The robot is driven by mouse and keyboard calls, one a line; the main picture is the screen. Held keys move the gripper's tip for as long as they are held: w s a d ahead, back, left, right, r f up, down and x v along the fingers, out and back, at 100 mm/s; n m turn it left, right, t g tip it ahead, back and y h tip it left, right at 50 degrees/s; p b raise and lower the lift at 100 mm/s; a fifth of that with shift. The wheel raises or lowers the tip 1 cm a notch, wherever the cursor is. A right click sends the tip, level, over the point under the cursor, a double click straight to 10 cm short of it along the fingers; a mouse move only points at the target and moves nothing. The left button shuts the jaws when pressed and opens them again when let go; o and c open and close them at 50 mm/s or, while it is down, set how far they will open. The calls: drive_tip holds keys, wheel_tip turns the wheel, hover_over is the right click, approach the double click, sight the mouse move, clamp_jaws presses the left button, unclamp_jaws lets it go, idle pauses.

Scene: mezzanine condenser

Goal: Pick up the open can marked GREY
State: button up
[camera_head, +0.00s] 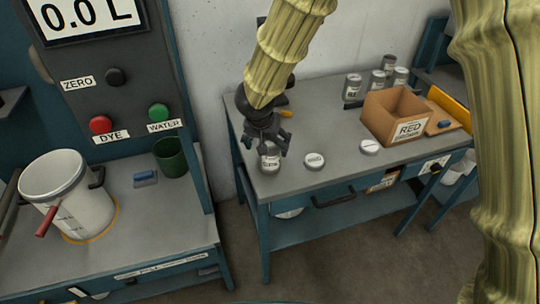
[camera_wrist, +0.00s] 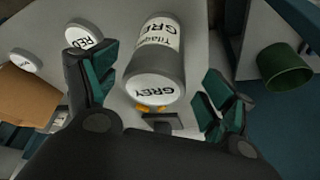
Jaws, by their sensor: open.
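The grey can marked GREY (camera_wrist: 155,75) stands on the workbench between my gripper's open fingers. Its round end facing the wrist camera carries the word GREY, and a white label wraps its side. In the head view the can (camera_head: 268,163) is at the bench's near left corner, partly hidden by my gripper (camera_head: 274,147). In the wrist view the fingers of my gripper (camera_wrist: 145,58) are on both sides of the can, with visible gaps.
Two flat round labelled pieces (camera_head: 314,161) (camera_head: 369,147) lie to the right, one reading RED in the wrist view (camera_wrist: 82,37). A cardboard box marked RED (camera_head: 396,114) and several cans (camera_head: 377,81) are farther back. A green cup (camera_head: 170,156) and white pot (camera_head: 68,192) stand left.

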sight(269, 163)
drive_tip(key=shift+p+x, duration=0.5)
drive_tip(key=shift+x, duration=1.95)
drive_tip(key=shift+s+d, duration=0.15)
drive_tip(key=shift+c, duration=0.5)
drive_tip(key=c, duration=1.6)
